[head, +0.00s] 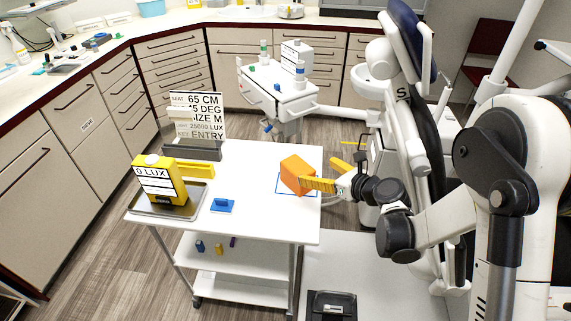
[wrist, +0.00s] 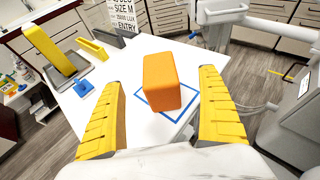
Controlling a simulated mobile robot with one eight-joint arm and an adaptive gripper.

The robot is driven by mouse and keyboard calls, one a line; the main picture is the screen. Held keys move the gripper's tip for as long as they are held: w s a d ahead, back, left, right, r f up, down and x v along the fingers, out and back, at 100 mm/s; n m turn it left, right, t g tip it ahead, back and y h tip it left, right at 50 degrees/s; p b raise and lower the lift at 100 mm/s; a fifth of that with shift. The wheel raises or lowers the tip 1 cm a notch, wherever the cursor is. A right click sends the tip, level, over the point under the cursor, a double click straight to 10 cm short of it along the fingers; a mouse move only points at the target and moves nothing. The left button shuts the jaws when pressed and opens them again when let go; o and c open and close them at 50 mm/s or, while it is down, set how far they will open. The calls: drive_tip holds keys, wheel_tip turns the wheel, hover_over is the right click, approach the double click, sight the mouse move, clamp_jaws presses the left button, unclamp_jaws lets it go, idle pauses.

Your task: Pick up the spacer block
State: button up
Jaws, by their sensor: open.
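The spacer block is most likely the orange block (head: 297,175), which stands at the right edge of the white cart top, on a blue outlined square (head: 285,190). In the wrist view the orange block (wrist: 161,83) is upright between and beyond my fingers, with the blue outline (wrist: 143,100) around its base. My gripper (head: 318,179) comes in from the right and is open. In the wrist view my gripper (wrist: 160,105) shows its yellow ribbed fingers wide apart on both sides of the block, with gaps left and right. In the head view one finger overlaps the block's right side.
A dental chair (head: 408,60) stands at the right. The cart's front middle is clear.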

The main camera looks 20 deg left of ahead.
sight(299, 166)
drive_tip(key=b+x, duration=0.1)
drive_tip(key=x, duration=0.4)
drive_tip(key=shift+f+b, duration=0.25)
drive_tip(key=shift+b, duration=0.05)
drive_tip(key=b+x, duration=0.1)
drive_tip(key=x, duration=0.1)
drive_tip(key=b+x, duration=0.1)
drive_tip(key=x, duration=0.2)
drive_tip(key=shift+s+f, duration=0.1)
drive_tip(key=shift+s, duration=0.15)
drive_tip(key=shift+c, duration=0.3)
